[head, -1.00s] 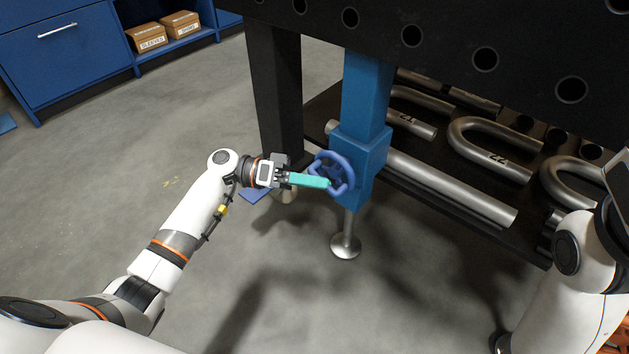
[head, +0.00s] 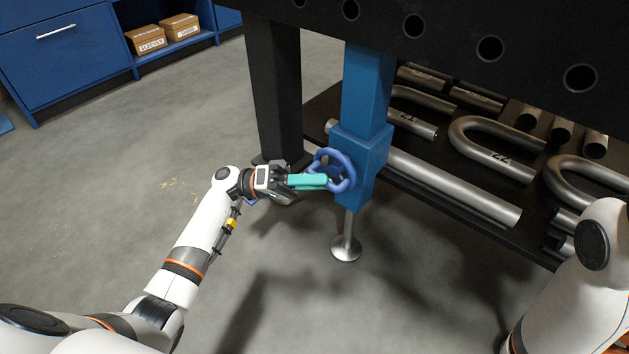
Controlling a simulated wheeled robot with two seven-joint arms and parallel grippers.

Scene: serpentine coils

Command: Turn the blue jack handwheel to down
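The blue jack handwheel (head: 345,163) sits on the left side of the blue jack housing (head: 371,160), under the black table. The jack's steel foot (head: 346,249) hangs below on its rod. My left gripper (head: 325,182), with teal fingers, reaches from the left to the wheel, and its fingertips overlap the near part of the rim. I cannot tell whether the fingers are closed on the rim. My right gripper is out of view; only part of my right arm shows at the right edge.
A black perforated tabletop (head: 450,30) hangs above the wheel. A black table leg (head: 276,95) stands behind my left gripper. A lower shelf holds steel pipes and bends (head: 490,140). Blue cabinets (head: 70,50) with cardboard boxes (head: 147,39) stand at the back left. The floor at left is clear.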

